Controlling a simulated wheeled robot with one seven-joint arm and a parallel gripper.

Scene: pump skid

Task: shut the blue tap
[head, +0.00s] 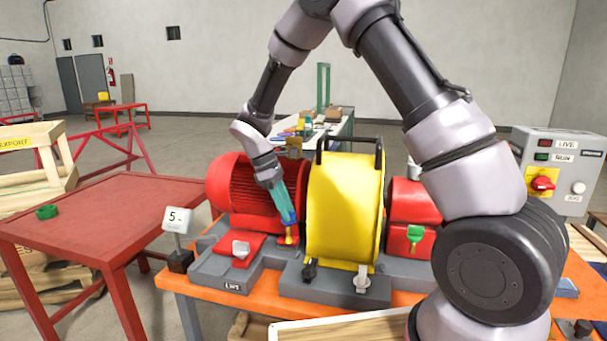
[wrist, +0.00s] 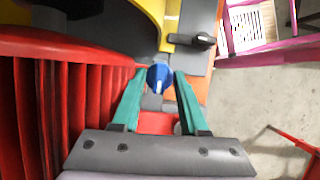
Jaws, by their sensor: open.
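The blue tap (wrist: 159,78) shows in the wrist view as a round blue knob with a pale bar across it. It sits between the tips of my gripper (wrist: 160,83), one teal finger on each side. The gripper is open; I cannot tell whether either finger touches the knob. In the head view my gripper (head: 287,222) points down into the gap between the red finned motor (head: 238,190) and the yellow guard (head: 340,205).
The yellow guard stands close on the right, the motor close on the left. A black-handled valve (head: 310,269), a grey-handled valve (head: 361,278), a grey knob on a red block (head: 240,248) and a green tap (head: 415,235) are nearby. A "5" sign (head: 177,219) stands at the left.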

